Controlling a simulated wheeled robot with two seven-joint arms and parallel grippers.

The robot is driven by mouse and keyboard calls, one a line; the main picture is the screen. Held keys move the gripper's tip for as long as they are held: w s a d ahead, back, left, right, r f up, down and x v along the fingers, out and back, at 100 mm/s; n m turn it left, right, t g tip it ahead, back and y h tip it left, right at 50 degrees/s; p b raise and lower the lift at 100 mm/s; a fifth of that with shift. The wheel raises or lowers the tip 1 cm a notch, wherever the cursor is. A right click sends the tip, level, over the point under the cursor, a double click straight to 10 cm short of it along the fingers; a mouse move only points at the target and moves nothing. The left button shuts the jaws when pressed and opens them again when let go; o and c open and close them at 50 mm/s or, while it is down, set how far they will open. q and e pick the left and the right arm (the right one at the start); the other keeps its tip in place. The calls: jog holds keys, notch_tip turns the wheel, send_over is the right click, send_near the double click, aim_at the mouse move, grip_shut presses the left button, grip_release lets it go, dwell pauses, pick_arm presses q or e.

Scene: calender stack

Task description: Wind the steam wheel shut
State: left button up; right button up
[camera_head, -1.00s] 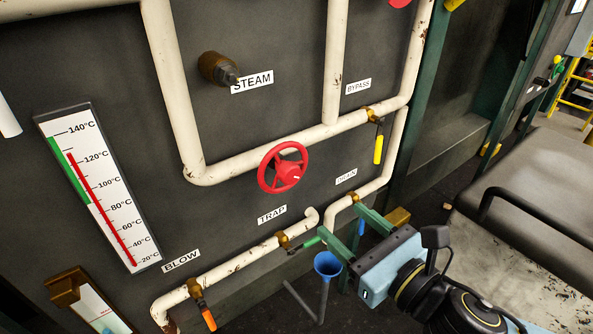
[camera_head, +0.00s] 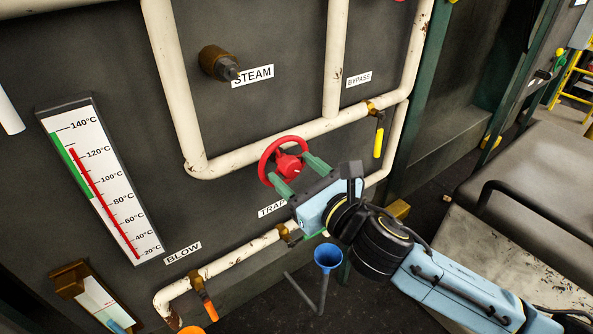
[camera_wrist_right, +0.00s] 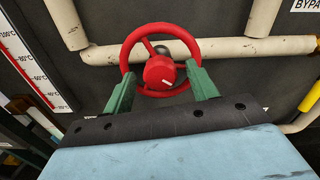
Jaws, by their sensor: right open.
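My right gripper (camera_head: 299,173) is open just in front of the wheel's lower part. In the wrist view its green fingers (camera_wrist_right: 160,82) stand apart on either side of the hub, overlapping the lower rim. I cannot tell whether they touch it. A bare brass stem (camera_head: 219,64) sits beside the STEAM label (camera_head: 253,76). My left gripper is not in view.
White pipes (camera_head: 174,90) run close around the wheel. A yellow-handled valve (camera_head: 378,140) is at right, an orange-handled valve (camera_head: 205,300) low left. A blue funnel (camera_head: 327,258) stands below my right gripper. A thermometer board (camera_head: 100,180) is at left. A grey bench (camera_head: 540,190) is at right.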

jog(key=c, duration=1)
